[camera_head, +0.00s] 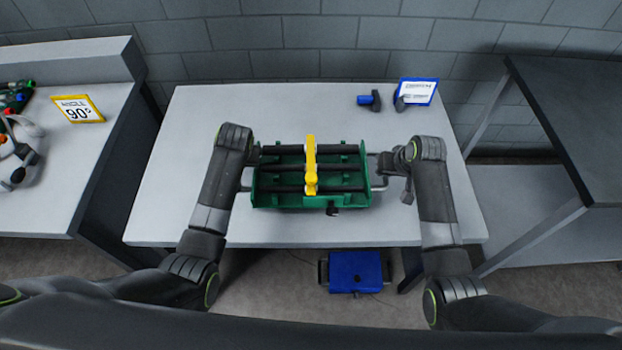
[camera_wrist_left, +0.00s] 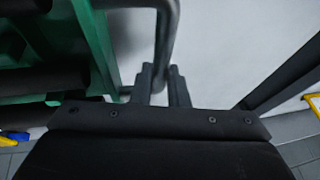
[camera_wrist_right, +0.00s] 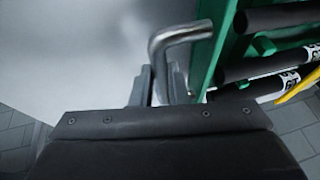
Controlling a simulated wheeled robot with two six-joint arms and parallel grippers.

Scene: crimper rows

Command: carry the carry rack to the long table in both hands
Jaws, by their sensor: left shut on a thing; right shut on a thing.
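The carry rack (camera_head: 283,200) is a green tray with several black rods across it and a yellow bar over its middle. It is at or just above the pale table (camera_head: 190,130) in the middle of the head view; I cannot tell whether it touches. My left gripper (camera_wrist_left: 164,85) is shut on the rack's left metal handle (camera_wrist_left: 168,30). My right gripper (camera_wrist_right: 160,85) is shut on the right metal handle (camera_wrist_right: 180,35). In the head view the arms partly hide both handles. The green side also shows in the right wrist view (camera_wrist_right: 215,55).
A blue sign (camera_head: 416,91) and small dark tools with a blue part (camera_head: 370,100) stand at the table's back right. A left bench (camera_head: 60,200) bears a yellow "90s" sign (camera_head: 78,109). A dark shelf (camera_head: 575,120) stands right. A blue box (camera_head: 355,270) is on the floor in front.

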